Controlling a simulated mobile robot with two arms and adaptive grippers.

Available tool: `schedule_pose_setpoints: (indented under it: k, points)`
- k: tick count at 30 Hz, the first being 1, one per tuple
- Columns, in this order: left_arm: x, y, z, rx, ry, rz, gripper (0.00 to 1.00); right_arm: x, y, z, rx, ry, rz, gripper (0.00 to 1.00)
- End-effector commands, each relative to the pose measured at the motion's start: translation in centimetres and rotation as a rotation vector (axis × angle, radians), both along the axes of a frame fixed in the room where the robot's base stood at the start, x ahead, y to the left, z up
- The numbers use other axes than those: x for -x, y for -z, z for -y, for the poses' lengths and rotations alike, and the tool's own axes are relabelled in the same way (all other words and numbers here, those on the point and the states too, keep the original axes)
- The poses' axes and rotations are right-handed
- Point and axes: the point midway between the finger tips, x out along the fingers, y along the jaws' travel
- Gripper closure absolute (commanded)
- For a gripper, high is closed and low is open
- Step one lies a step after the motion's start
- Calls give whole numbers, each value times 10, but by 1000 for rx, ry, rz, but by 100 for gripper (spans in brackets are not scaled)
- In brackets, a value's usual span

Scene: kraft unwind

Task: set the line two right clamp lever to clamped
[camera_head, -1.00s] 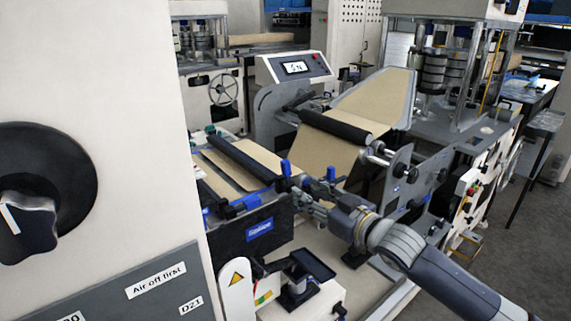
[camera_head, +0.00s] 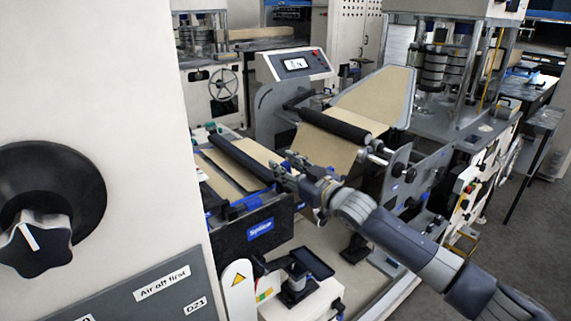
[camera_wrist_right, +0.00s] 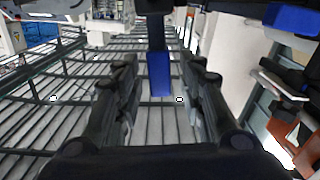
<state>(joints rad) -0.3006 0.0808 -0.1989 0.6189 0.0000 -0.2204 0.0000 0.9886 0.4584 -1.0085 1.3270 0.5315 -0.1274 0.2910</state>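My right gripper (camera_head: 283,172) reaches in from the right over the right end of the splice table (camera_head: 258,229), level with its front roller. In the right wrist view the gripper's two black fingers (camera_wrist_right: 162,90) are spread apart. A black lever with a blue end (camera_wrist_right: 159,75) lies between them, with a visible gap on both sides. In the head view the gripper and wrist cover the clamp lever area, so the lever's position cannot be told there. My left gripper is not in view.
A white cabinet with a large black knob (camera_head: 38,243) fills the left. A black roller (camera_head: 240,160) and brown kraft web (camera_head: 322,147) lie around the gripper. A small black tray (camera_head: 311,262) stands in front. Grey side plates (camera_head: 403,180) are at right.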

Motion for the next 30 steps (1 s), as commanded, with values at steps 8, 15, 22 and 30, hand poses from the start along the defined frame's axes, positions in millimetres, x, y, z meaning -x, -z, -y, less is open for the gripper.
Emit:
schedule_pose_setpoints:
  k: [8, 15, 22, 30]
  points:
    - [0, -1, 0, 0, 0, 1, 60, -2, 0, -2, 0, -1, 0, 63]
    - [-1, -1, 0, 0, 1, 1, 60, -2, 0, -2, 0, 0, 0, 100]
    - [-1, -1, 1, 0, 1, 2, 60, -2, 0, -2, 2, 0, 1, 100]
    - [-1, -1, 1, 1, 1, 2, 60, 1, 2, -7, 64, 0, 45, 100]
